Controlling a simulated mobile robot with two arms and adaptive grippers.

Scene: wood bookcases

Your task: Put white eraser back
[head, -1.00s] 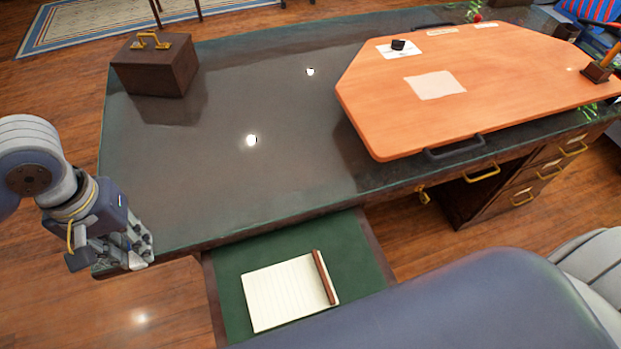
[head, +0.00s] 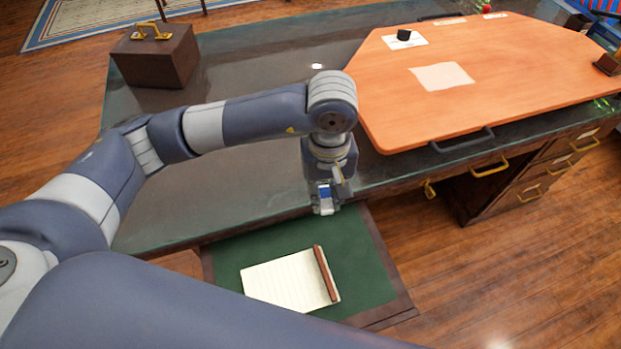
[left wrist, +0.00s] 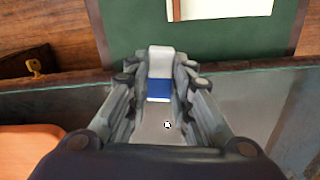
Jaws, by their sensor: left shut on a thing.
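The white eraser (left wrist: 160,60) has a blue sleeve and shows between the fingers in the left wrist view. My left gripper (left wrist: 160,88) is shut on it, with the white end sticking out past the fingertips. In the head view, my left gripper (head: 325,200) points down near the front edge of the desk, at the back of the open green-lined drawer (head: 362,275). The eraser is small there, its blue part (head: 325,190) showing at the fingers. My right gripper is not in view.
A lined notepad (head: 285,283) and a brown stick-like object (head: 325,273) lie in the drawer. Green lining is bare around them. An orange board (head: 480,105) with a dark handle covers the desk's right side. A brown box (head: 155,60) stands at the back left.

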